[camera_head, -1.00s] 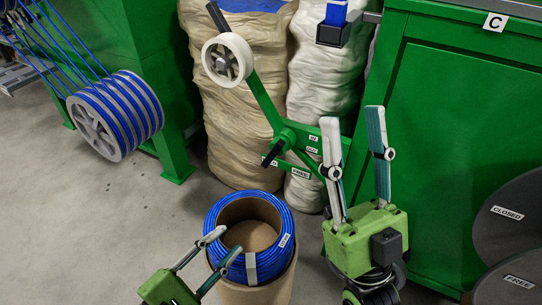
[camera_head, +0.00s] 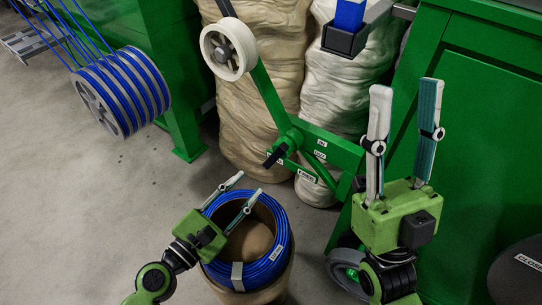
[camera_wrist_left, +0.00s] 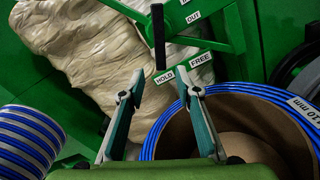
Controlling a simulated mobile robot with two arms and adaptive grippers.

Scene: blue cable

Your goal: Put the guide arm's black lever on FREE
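The black lever (camera_head: 275,157) sits at the pivot of the green guide arm (camera_head: 268,103). In the left wrist view the lever (camera_wrist_left: 158,36) hangs down with its tip at the HOLD label (camera_wrist_left: 165,77). The FREE label (camera_wrist_left: 201,59) is to the right of it; in the head view it (camera_head: 307,176) is on the green bracket. My left gripper (camera_head: 250,183) is open and empty, below the lever, over the cable coil. In its wrist view the lever tip appears between its fingertips, apart from them. My right gripper (camera_head: 406,88) is open and empty, to the right.
A blue cable coil (camera_head: 278,262) sits in a brown drum below my left gripper. A white roller (camera_head: 228,48) tops the guide arm. A cable spool (camera_head: 122,92) stands left, wrapped sacks (camera_head: 262,60) behind, a green cabinet (camera_head: 480,130) right. Floor at left is clear.

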